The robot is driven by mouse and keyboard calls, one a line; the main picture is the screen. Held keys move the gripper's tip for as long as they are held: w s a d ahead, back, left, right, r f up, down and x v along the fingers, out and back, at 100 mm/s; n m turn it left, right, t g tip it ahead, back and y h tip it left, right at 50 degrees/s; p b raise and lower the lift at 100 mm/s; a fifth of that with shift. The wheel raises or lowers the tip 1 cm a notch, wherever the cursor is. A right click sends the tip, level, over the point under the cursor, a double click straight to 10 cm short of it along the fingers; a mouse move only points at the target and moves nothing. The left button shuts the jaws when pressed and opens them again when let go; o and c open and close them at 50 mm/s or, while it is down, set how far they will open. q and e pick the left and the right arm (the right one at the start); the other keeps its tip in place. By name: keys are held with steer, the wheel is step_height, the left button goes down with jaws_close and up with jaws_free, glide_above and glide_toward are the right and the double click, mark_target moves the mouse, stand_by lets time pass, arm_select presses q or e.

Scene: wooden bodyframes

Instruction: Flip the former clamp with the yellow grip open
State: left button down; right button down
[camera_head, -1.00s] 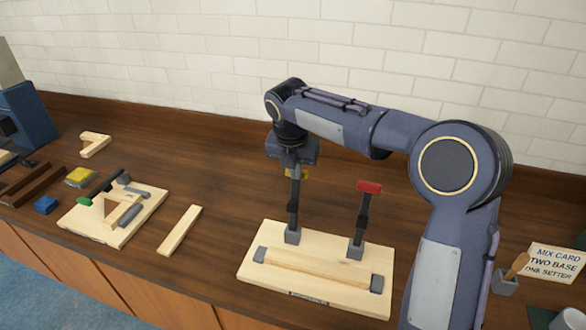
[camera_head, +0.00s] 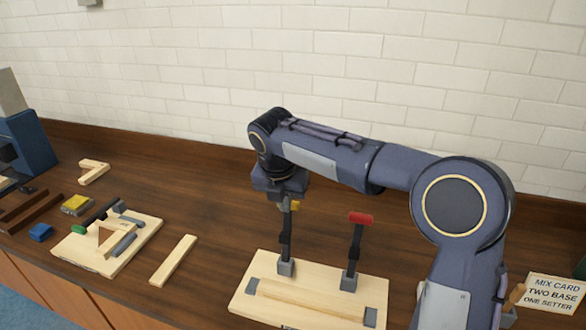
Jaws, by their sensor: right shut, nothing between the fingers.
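The former board (camera_head: 240,300) lies at the front of the bench with a wooden strip (camera_head: 310,300) between grey blocks. Two upright clamps stand at its back edge. The left clamp (camera_head: 286,245) has a yellow grip (camera_head: 295,206), mostly hidden by my right gripper. The right clamp (camera_head: 354,255) has a red grip (camera_head: 360,218) and also stands upright. My right gripper (camera_head: 288,204) points down at the yellow grip, close to it or touching; I cannot tell which. It is shut with nothing seen held. My left gripper is out of view.
A second board (camera_head: 75,249) with a wooden triangle and a green-gripped clamp (camera_head: 80,229) lies to the left. A loose wooden strip (camera_head: 173,260) lies between the boards. A card (camera_head: 552,294) stands at the right. The bench behind the arm is clear.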

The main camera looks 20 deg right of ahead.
steer(key=w+d+r, duration=0.2)
steer(key=w+r, duration=0.1)
steer(key=r, duration=0.4)
steer(key=shift+w, duration=0.4)
steer(key=shift+s, duration=0.1)
steer(key=s+d+f+m+t+y+b, duration=0.1)
steer(key=s+d+f+m, duration=0.15)
steer(key=s+m, duration=0.55)
steer(key=s+d+f+m+y+b, duration=0.1)
steer(key=s+d+m+y, duration=0.1)
steer(key=s+d+m, duration=0.5)
steer(key=s+a+f+m+t+y+b, duration=0.1)
steer(key=s+a+f+m, duration=0.2)
steer(key=s+f+m, duration=0.3)
steer(key=s+a+f+m+t+y+b, duration=0.1)
steer(key=s+a+f+m, duration=0.2)
steer(key=s+f+m, duration=0.4)
steer(key=s+m, duration=0.3)
steer(key=s, duration=0.2)
steer(key=shift+s+a+f, duration=0.15)
steer(key=shift+s+a, duration=0.15)
steer(key=shift+a, duration=0.05)
